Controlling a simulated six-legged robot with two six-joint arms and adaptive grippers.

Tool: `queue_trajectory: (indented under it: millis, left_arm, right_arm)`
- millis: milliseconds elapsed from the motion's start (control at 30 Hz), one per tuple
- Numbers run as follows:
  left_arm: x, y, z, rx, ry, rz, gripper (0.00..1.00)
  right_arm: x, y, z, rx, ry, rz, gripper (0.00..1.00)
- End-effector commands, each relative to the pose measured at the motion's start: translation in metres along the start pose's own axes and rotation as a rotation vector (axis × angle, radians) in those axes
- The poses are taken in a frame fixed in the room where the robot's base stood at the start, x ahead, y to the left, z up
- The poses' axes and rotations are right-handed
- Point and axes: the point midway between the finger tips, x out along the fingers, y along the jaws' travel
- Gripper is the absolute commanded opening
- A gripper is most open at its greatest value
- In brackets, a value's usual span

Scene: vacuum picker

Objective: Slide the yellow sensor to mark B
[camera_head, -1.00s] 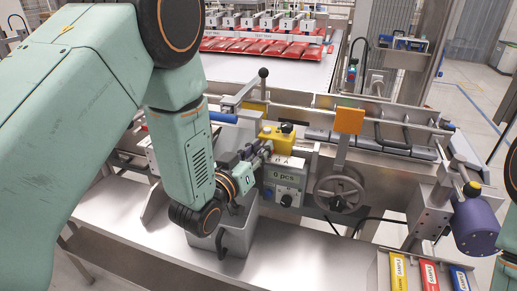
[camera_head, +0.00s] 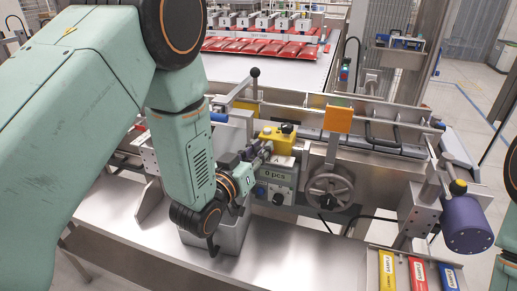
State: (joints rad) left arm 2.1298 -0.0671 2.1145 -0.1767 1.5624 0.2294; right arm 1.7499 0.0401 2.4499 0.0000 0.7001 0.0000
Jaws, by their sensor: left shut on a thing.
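The yellow sensor (camera_head: 277,140) is a small block with a dark knob on top, seen just above the grey "0 pcs" box on the front of the machine. My left gripper (camera_head: 263,151) comes in from the left, in line with my teal forearm, and is shut on the sensor's left side. The fingertips are small and partly hidden by the wrist. I cannot make out mark B's lettering. My right gripper is not in view; only teal parts of my right arm show at the right edge.
An orange plate (camera_head: 338,119) on an upright stands right of the sensor, above a handwheel (camera_head: 329,192). The "0 pcs" box (camera_head: 275,174) is below the sensor. A grey bin (camera_head: 231,236) stands under my wrist. A purple cylinder (camera_head: 466,224) is at the right.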

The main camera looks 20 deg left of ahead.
Motion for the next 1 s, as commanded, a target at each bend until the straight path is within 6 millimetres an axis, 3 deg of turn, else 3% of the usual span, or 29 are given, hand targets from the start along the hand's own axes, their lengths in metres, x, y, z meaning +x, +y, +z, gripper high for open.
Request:
queue_trajectory:
  millis: [100, 133, 400, 767, 1000]
  left_arm:
    - [0.000, -0.002, 0.000, -0.001, 0.000, -0.002, 0.00]
    - [0.000, -0.002, 0.000, -0.001, 0.000, -0.002, 0.24]
    - [-0.001, -0.003, -0.001, -0.001, 0.001, -0.003, 0.47]
    - [-0.004, -0.002, 0.000, -0.002, -0.001, -0.004, 0.48]
    - [-0.042, -0.003, 0.001, -0.004, -0.003, -0.006, 0.48]
  right_arm:
    - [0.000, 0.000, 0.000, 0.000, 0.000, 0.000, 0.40]
    - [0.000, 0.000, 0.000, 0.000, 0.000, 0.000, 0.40]
    - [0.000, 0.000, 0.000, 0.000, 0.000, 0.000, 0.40]
    - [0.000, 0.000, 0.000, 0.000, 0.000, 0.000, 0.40]
    - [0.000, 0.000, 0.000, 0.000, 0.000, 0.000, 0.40]
